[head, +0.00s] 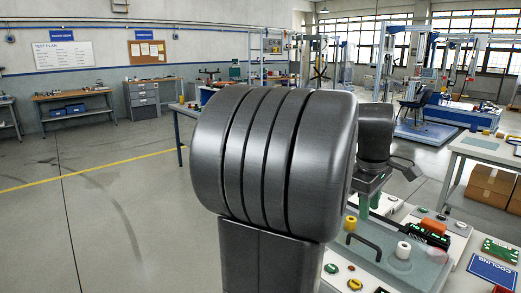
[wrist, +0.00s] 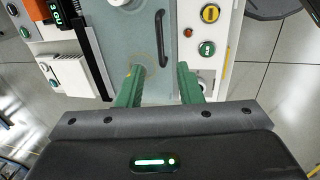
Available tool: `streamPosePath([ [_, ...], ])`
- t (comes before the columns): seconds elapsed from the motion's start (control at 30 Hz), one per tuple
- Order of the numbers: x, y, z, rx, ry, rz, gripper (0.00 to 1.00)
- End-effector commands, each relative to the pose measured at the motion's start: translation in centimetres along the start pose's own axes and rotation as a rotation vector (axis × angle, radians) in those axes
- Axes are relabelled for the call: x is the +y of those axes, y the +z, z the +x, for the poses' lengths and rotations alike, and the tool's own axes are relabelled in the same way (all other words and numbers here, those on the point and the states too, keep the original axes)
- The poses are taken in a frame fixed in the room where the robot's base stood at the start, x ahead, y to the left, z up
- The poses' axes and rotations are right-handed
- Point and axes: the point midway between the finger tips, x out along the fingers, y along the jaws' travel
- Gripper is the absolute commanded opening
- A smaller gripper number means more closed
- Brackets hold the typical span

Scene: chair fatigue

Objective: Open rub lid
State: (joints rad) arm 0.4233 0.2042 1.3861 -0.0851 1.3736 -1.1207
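The lid looks like a flat, grey-green, see-through panel (head: 405,268) on the white bench unit, and it also fills the upper middle of the wrist view (wrist: 122,45). A black bar handle (head: 364,241) stands on it; in the wrist view the handle (wrist: 160,38) runs lengthwise ahead of my fingertips. My gripper (wrist: 159,76) has two green fingers spread wide apart with nothing between them. In the head view its green fingers (head: 367,200) show beyond the handle, partly hidden by my arm. The lid's hinge side cannot be told.
Round buttons (wrist: 209,48) line the panel beside the lid. A white cylinder (head: 403,250) and a yellow knob (head: 350,223) stand near the handle. A blue "COOLING" sign (head: 492,271) and a green board (head: 500,250) lie right. Open floor (head: 110,215) is left.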

Motion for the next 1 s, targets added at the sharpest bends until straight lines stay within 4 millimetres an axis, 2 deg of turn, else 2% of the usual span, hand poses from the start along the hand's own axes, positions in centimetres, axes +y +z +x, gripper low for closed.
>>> streamPosePath([
  [0.1, -0.1, 0.0, 2.1, -0.002, -0.004, 0.000, 0.33],
  [0.3, 0.0, 0.0, 4.0, 0.000, -0.001, 0.000, 0.33],
  [0.8, -0.1, -0.1, 4.5, 0.001, 0.000, 0.000, 0.33],
  [1.0, -1.0, -0.8, 5.7, 0.019, 0.000, 0.004, 0.33],
])
